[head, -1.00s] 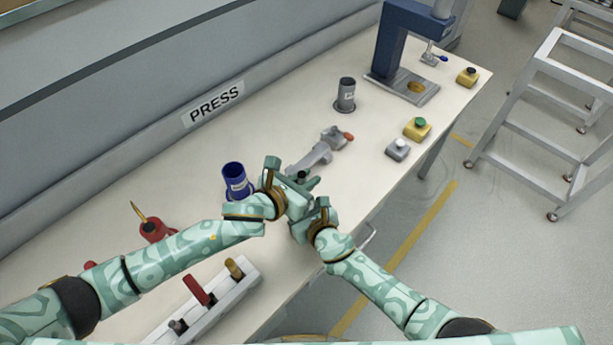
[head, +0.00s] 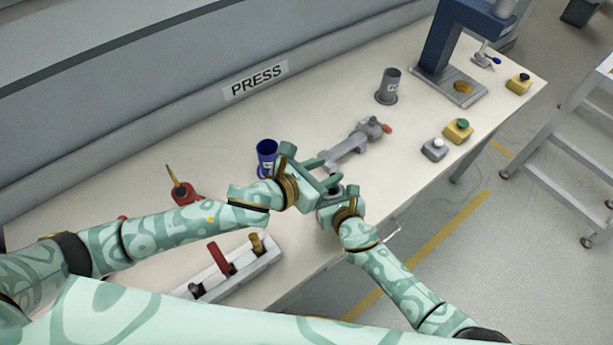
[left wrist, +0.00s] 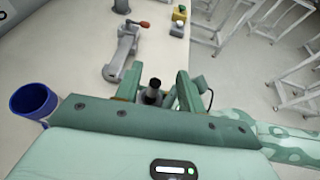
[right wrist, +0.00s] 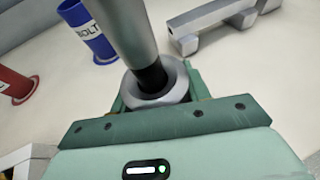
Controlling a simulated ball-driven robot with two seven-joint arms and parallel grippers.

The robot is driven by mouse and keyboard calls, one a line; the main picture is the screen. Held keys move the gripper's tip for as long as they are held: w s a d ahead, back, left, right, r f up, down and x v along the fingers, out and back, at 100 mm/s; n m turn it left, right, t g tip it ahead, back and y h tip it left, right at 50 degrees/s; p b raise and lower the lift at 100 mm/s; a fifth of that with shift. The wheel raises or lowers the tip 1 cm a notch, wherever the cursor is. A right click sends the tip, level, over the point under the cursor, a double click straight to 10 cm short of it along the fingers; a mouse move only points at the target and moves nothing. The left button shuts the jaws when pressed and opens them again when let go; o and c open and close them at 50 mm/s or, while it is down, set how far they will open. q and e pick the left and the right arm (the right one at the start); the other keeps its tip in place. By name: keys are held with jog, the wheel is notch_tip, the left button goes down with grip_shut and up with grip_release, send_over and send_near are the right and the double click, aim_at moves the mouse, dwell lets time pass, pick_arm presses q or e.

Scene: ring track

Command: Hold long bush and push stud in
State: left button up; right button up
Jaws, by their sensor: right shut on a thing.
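The long bush (right wrist: 160,88) is a grey, thick-walled ring in the right wrist view. My right gripper (head: 333,200) is shut on it, with a finger on either side. The stud (right wrist: 132,28) is a grey cylinder with a narrower dark end. That dark end sits in the bush's opening; its depth is hidden. In the left wrist view a dark, grey-banded upright piece (left wrist: 153,95), apparently the stud, stands between the fingers of my left gripper (left wrist: 160,72). These fingers are apart, with a visible gap beside it. Both grippers meet closely above the bench.
On the bench are a blue BOLT cup (head: 266,153), a grey cup (head: 388,88), a grey fixture with an orange handle (head: 352,146), a red holder (head: 186,194) and a white rack (head: 268,264). A blue press (head: 437,45) and button boxes (head: 458,131) stand farther right.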

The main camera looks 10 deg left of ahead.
pick_arm(q)
jog(key=v, duration=0.6)
jog(key=shift+s+a, duration=0.2)
jog(key=shift+r, duration=0.15)
pick_arm(e)
jog(key=o, duration=1.2)
jog(key=shift+c, duration=0.2)
